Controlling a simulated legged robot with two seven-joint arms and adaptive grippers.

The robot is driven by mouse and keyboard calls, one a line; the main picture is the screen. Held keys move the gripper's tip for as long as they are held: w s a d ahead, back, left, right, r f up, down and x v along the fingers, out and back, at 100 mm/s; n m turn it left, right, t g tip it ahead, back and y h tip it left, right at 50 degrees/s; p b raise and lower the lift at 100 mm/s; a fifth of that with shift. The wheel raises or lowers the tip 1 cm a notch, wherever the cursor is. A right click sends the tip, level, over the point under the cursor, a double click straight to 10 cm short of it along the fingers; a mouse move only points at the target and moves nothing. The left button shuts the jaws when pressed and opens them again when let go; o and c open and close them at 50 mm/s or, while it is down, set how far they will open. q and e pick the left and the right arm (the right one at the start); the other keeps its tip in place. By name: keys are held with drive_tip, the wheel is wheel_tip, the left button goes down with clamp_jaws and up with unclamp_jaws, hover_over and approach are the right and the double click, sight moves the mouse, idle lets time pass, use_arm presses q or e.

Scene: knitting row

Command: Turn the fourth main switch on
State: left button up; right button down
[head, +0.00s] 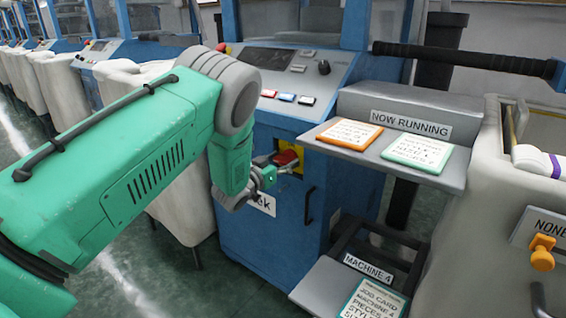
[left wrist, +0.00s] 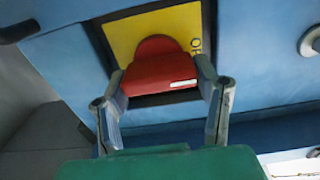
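A red rotary switch handle (head: 287,158) sits on a yellow plate (head: 292,150) on the front of a blue machine cabinet (head: 258,236). In the left wrist view, the red handle (left wrist: 160,76) lies crosswise before its yellow plate (left wrist: 130,35), with partly hidden dark lettering at the right. My left gripper (head: 274,168) is at the switch. In the left wrist view, its two fingers (left wrist: 161,78) stand on either side of the handle, their tips against its ends. The lower part of the plate is hidden. My right gripper is not in view.
A grey shelf marked NOW RUNNING (head: 442,176) holds orange-edged and green-edged cards. A lower shelf (head: 322,287) labelled MACHINE 4 holds a job card. A black bar handle (head: 310,204) is right of the switch. A pale bin (head: 480,225) stands at the right.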

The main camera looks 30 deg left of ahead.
use_arm(q)
drive_tip(key=shift+s+a+f, duration=0.1)
drive_tip(key=shift+a+f, duration=0.1)
drive_tip(key=shift+f, duration=0.05)
drive_tip(key=shift+d+f, duration=0.1)
drive_tip(key=shift+d, duration=0.2)
drive_tip(key=m, duration=0.3)
drive_tip(key=shift+s+a+p, duration=0.1)
drive_tip(key=shift+p, duration=0.3)
drive_tip(key=shift+f+m, duration=0.1)
drive_tip(key=shift+m, duration=0.9)
drive_tip(key=m, duration=0.3)
drive_tip(key=shift+m+p, duration=0.3)
drive_tip(key=m, duration=0.5)
drive_tip(key=shift+f, duration=0.1)
drive_tip(key=shift+m+b, duration=0.5)
drive_tip(key=shift+m, duration=1.5)
